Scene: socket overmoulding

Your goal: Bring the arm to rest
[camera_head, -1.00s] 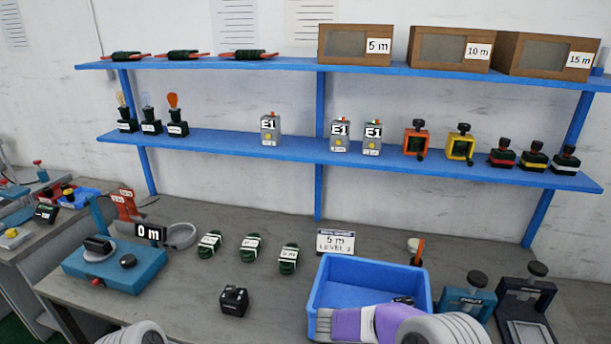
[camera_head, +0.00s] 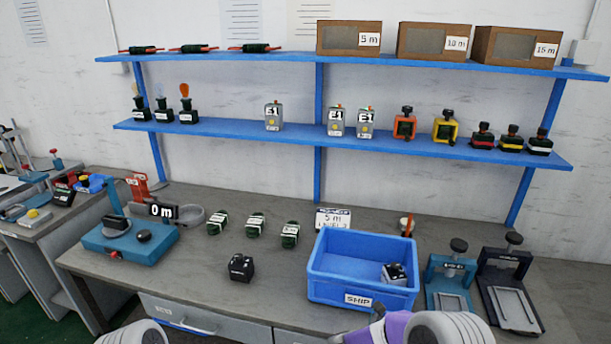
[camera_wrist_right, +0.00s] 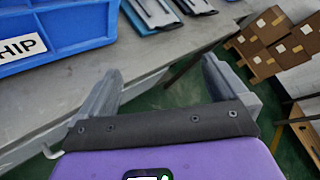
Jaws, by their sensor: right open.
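My right arm, with a purple wrist and pale ribbed links, shows at the bottom of the head view. Its gripper (camera_wrist_right: 165,85) shows in the right wrist view with two grey fingers spread apart and nothing between them. It is in front of the bench's front edge, to the right of the blue SHIP bin (camera_head: 357,299). The bin also shows at the left of the wrist view (camera_wrist_right: 75,42). A small black and grey socket piece (camera_head: 393,274) lies inside the bin. At the lower left a ribbed pale link of my left arm shows; its gripper is out of the picture.
A black block (camera_head: 241,267) and several green cable coils (camera_head: 255,225) lie on the bench. A teal machine (camera_head: 130,238) stands left. Two press fixtures (camera_head: 450,275) stand right of the bin. Cardboard boxes (camera_wrist_right: 270,40) stand beyond the bench.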

